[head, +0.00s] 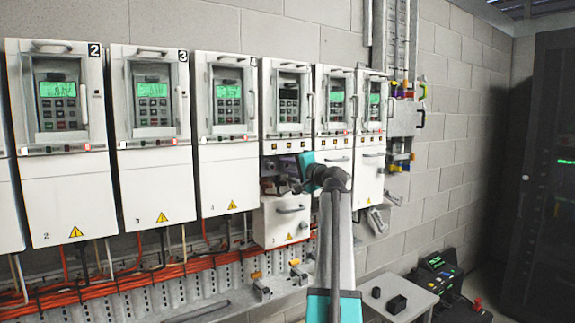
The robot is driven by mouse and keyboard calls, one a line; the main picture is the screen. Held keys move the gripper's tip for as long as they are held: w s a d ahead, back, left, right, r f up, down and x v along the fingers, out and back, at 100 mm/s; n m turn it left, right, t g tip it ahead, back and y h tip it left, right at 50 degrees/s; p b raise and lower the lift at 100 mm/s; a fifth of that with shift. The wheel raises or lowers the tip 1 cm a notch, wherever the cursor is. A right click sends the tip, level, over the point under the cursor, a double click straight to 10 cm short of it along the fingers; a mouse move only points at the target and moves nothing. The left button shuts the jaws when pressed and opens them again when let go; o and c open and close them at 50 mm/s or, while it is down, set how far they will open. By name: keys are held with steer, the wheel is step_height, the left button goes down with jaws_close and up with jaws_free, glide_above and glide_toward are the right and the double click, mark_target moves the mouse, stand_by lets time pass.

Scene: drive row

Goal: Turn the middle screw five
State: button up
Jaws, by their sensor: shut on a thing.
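A white cover (283,221) with a handle and a yellow warning sign sits below the bay. My gripper (292,185) is at the right side of this bay, dark and small beside my teal wrist. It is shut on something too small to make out. The middle screw cannot be picked out; the bay is partly hidden by my wrist.
Closed drives stand left and right in the same row, including drive 4 (222,180). Orange cables (150,276) run along a perforated tray beneath. A small grey table (400,296) with black blocks stands at lower right. A dark rack (545,170) stands far right.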

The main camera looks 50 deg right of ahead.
steer(key=shift+m+p, duration=1.55)
steer(key=shift+m, duration=1.45)
steer(key=o, duration=1.1)
steer(key=shift+c, duration=0.2)
steer(key=shift+s, duration=0.1)
steer(key=b+v, duration=0.3)
steer(key=v, duration=1)
steer(key=shift+s+b, duration=0.3)
